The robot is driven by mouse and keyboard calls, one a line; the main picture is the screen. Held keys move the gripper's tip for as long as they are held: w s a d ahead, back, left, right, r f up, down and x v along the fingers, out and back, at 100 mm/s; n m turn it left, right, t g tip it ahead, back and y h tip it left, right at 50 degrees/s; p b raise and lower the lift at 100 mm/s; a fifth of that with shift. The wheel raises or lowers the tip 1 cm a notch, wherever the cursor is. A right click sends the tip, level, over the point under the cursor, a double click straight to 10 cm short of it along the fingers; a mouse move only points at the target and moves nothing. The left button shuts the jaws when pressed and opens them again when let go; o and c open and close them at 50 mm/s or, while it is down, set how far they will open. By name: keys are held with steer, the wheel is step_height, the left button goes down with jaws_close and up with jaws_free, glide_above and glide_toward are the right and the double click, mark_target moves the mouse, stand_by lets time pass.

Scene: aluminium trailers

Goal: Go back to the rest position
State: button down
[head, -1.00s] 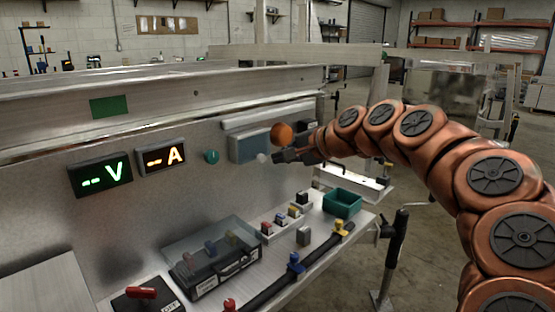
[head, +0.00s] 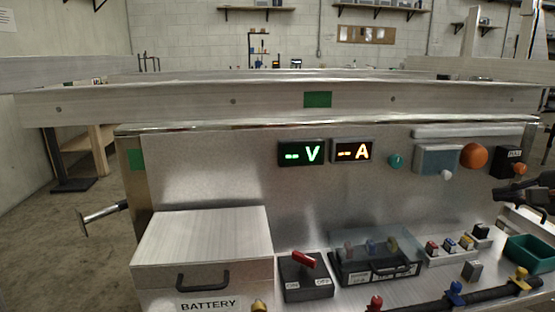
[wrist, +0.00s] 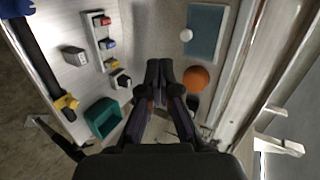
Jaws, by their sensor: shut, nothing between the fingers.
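My gripper (wrist: 160,72) is shut with nothing between its fingers. In the wrist view its fingertips point at the grey metal panel, beside an orange round knob (wrist: 195,78) and apart from the small blocks. In the head view only the dark tip of my gripper (head: 508,195) shows at the right edge, in front of the panel below the orange knob (head: 474,156). The rest of my arm is mostly outside the head view.
The panel carries a green volt display (head: 303,153) and an amber amp display (head: 352,151). The bench below holds a battery box (head: 203,236), a red-handled switch (head: 305,262), a clear-lidded case (head: 372,262) and a green bin (head: 530,252). A metal beam (head: 420,98) runs above.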

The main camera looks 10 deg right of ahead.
steer(key=a+r+n+g+y+p, duration=0.25)
steer(key=a+n+g+p, duration=0.7)
steer(key=a, duration=1.45)
steer(key=s+a+n+g+h+p, duration=0.2)
steer(key=s+a+n+p, duration=0.1)
steer(key=s+p, duration=0.7)
steer(key=s+a+n+g+h+p, duration=0.1)
steer(key=s+a+n+g+p, duration=0.1)
steer(key=s+p, duration=0.8)
steer(key=shift+a+r+n+h, duration=0.35)
steer(key=shift+a+n, duration=0.55)
steer(key=shift+n, duration=0.35)
steer(key=shift+g, duration=0.25)
